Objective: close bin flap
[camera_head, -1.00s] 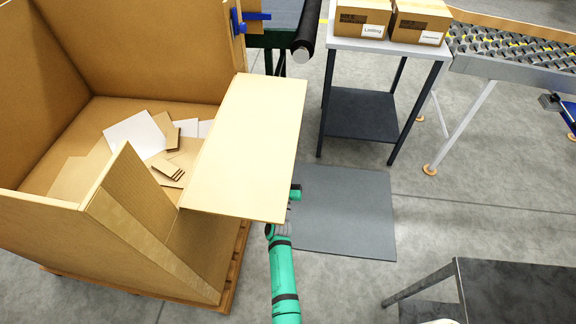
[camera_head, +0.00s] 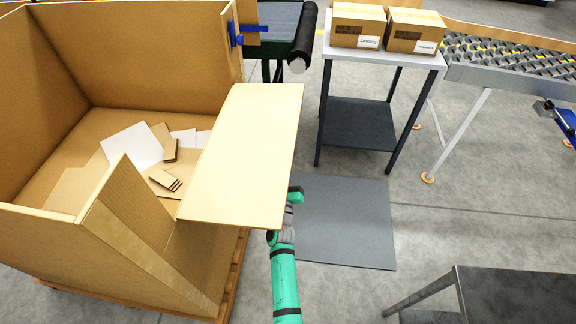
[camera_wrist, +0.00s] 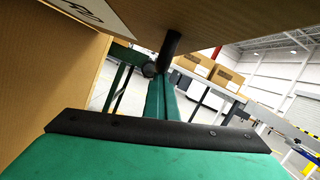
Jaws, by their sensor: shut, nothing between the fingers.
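The bin (camera_head: 60,235) is a large open cardboard box on the left of the head view. Its flap (camera_head: 243,150) is a pale tan panel on the right side, sticking outward from the bin and leaving the opening uncovered. The flap's underside (camera_wrist: 205,18) fills the top of the wrist view. My gripper's green hand (camera_head: 296,194) shows at the flap's right edge in the head view, its fingers hidden there. In the wrist view my gripper (camera_wrist: 163,84) is shut and empty, below the flap. I cannot tell whether it touches the flap.
Cardboard scraps (camera_head: 135,145) lie inside the bin. A black roller (camera_head: 303,38) stands behind the flap. A table (camera_head: 385,50) holds two boxes, beside a roller conveyor (camera_head: 505,55). A dark table (camera_head: 510,290) is at lower right. A grey mat (camera_head: 345,222) lies on clear floor.

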